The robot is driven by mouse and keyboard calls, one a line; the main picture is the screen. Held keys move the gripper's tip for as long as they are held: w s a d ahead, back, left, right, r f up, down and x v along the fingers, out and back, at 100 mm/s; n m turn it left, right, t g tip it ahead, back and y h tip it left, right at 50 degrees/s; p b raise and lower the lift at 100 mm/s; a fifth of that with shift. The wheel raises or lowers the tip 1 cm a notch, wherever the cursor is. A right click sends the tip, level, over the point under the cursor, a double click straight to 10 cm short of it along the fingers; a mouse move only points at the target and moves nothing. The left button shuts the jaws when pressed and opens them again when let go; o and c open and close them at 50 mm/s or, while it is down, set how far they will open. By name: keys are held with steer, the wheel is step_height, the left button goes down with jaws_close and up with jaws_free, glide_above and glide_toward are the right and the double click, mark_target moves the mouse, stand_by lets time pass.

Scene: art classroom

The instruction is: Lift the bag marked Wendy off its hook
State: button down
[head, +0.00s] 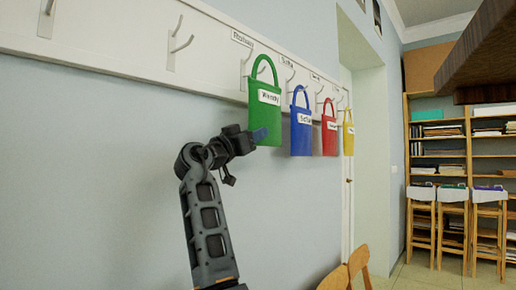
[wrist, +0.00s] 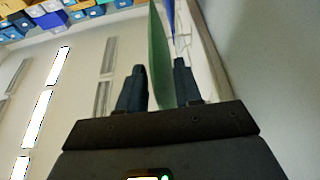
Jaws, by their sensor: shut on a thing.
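The green bag marked Wendy (head: 265,125) hangs upright by the wall, its white name label facing me in the head view. Its looped handle rises to the height of the hook rail. A hook (head: 244,72) shows just left of the handle; I cannot tell whether the handle rests on it or is clear of it. My gripper (head: 259,135) is at the bag's lower left edge and shut on it. In the wrist view the green bag (wrist: 157,45) shows edge-on as a thin sheet between the two fingers (wrist: 160,72).
The blue bag (head: 301,130), red bag (head: 329,135) and yellow bag (head: 348,138) hang farther along the white rail (head: 110,50), the blue one close to the green bag. Empty hooks (head: 178,45) are at left. Wooden chairs (head: 345,275) stand below.

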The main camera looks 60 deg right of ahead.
steer(key=shift+s+a+b, duration=0.15)
steer(key=shift+s+a, duration=0.1)
steer(key=shift+s, duration=0.85)
steer(key=shift+s+a+b, duration=0.15)
steer(key=shift+s+a, duration=0.1)
steer(key=shift+s, duration=0.85)
